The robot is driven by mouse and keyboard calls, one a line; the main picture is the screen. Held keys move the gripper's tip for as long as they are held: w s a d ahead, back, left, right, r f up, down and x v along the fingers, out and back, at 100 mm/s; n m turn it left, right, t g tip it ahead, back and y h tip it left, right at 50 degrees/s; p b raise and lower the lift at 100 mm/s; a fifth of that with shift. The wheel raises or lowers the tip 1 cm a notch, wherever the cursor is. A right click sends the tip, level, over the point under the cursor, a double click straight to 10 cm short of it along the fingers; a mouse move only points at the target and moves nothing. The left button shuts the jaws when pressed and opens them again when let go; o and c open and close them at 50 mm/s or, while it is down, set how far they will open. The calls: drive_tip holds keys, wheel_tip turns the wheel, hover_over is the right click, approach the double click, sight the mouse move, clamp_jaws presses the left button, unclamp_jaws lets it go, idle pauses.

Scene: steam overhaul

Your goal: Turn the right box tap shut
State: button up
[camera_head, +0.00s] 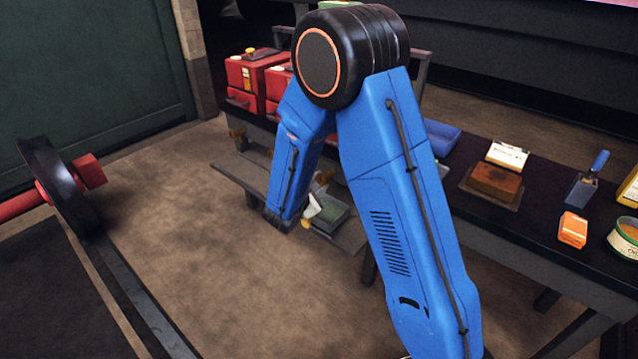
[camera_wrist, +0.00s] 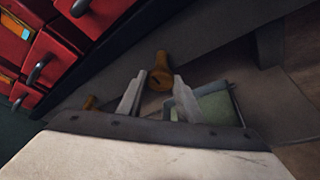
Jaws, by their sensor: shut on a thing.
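The right box tap (camera_wrist: 161,72) is a brass-coloured piece with a rounded end, seen in the wrist view below the edge of the bench. My gripper (camera_wrist: 159,78) has one pale finger on each side of this tap and is shut on it. In the head view a bit of brass (camera_head: 325,177) shows beside my blue arm, above my gripper (camera_head: 310,210). My arm hides most of that area. A second brass tap (camera_head: 237,133) is further left under the red boxes. The exact angle of the held tap is hard to tell.
Red boxes (camera_head: 250,80) stand on the dark bench (camera_head: 470,215). A tray with a green inside (camera_head: 335,214) sits below the taps, close to my gripper. An orange box (camera_head: 573,229) and a brick-like block (camera_head: 495,182) are further right. Open floor lies left of my arm.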

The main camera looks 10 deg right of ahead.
idle(0.3)
drive_tip(key=o, duration=1)
drive_tip(key=v, duration=1.7)
drive_tip(key=shift+s, duration=0.3)
